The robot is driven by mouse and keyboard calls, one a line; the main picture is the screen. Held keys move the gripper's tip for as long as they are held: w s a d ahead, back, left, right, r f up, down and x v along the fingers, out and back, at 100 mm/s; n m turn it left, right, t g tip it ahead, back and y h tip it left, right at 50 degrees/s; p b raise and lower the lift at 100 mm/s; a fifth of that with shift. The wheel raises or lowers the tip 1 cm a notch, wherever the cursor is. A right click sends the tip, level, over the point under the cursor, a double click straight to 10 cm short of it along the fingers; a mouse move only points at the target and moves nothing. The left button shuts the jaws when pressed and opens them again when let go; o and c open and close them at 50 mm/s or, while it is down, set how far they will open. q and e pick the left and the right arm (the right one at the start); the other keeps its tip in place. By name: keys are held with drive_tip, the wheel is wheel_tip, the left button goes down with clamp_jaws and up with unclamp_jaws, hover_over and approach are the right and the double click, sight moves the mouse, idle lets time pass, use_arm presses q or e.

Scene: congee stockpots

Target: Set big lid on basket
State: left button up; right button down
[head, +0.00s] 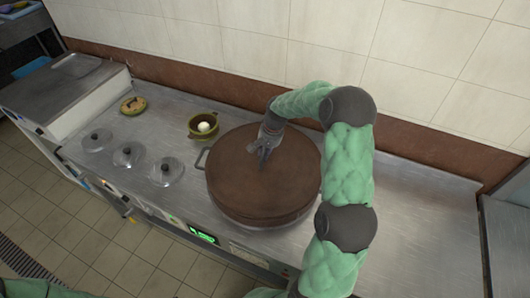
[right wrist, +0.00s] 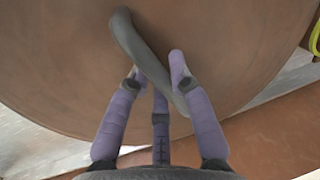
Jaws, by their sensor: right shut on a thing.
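The big lid (head: 235,185) is a wide brown disc lying roughly level over a large round vessel on the steel counter. It hides the vessel's inside; only a side handle (head: 201,158) and a little of the lower side show. I cannot tell the basket apart from the vessel, or whether the lid is fully seated. My right gripper (head: 264,150) is at the lid's middle, shut on its dark grey curved handle (right wrist: 136,45). In the right wrist view its purple fingers (right wrist: 155,82) are around that handle, above the brown lid surface (right wrist: 60,60). My left gripper is not in view.
A small olive pot (head: 203,125) with a white round thing inside stands behind and left of the lid. Several small metal lids (head: 166,171) sit along the front left. A tiled wall (head: 330,40) closes the back. The counter at right is clear.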

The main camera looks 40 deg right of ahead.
sight(270, 159)
drive_tip(key=shift+f, duration=0.45)
drive_tip(key=c, duration=1.4)
unclamp_jaws()
drive_tip(key=shift+f, duration=0.1)
wheel_tip(270, 159, up, 11)
drive_tip(key=s+d+p, duration=0.1)
drive_tip(key=p, duration=0.6)
drive_tip(key=shift+s+d, duration=0.15)
drive_tip(key=shift+s, duration=0.25)
